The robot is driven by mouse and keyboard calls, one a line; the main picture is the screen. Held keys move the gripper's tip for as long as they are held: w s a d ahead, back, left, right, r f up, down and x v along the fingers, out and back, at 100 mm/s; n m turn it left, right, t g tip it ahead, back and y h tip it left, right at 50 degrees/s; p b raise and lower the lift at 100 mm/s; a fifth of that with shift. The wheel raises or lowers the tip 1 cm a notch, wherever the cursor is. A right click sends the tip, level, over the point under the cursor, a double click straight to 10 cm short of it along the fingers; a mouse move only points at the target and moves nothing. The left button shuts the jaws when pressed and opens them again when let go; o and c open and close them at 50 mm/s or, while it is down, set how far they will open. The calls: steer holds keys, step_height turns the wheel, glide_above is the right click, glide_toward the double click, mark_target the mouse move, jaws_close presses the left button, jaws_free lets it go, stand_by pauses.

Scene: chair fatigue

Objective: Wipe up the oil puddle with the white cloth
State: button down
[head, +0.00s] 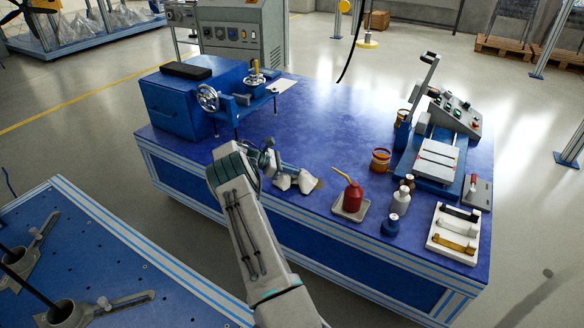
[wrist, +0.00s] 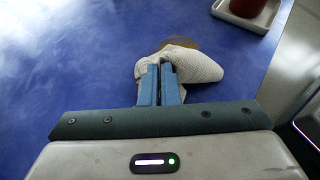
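The white cloth (wrist: 195,65) is bunched on the blue table top, around and beyond my fingertips in the wrist view. It also shows in the head view (head: 306,181), near the table's front edge. My gripper (wrist: 161,68) has its two blue fingers close together with the cloth pinched at their tips. In the head view my gripper (head: 290,171) is low over the table, partly hiding the cloth. The brown oil puddle (wrist: 180,42) shows just past the cloth's far side, partly covered by it. A sliver of the puddle shows right of the cloth in the head view (head: 319,184).
A red oil can (head: 353,197) stands on a small tray (head: 340,212) to the right of the cloth. Bottles (head: 400,200) and a tray of parts (head: 434,245) are further right. A blue vise machine (head: 180,104) stands at the back left. The table's middle (head: 310,115) is clear.

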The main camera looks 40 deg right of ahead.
steer(key=c, duration=0.6)
jaws_free()
steer(key=shift+f+b, duration=0.95)
steer(key=shift+f, duration=0.55)
jaws_close()
steer(key=shift+r+p, duration=0.1)
steer(key=shift+p, duration=0.75)
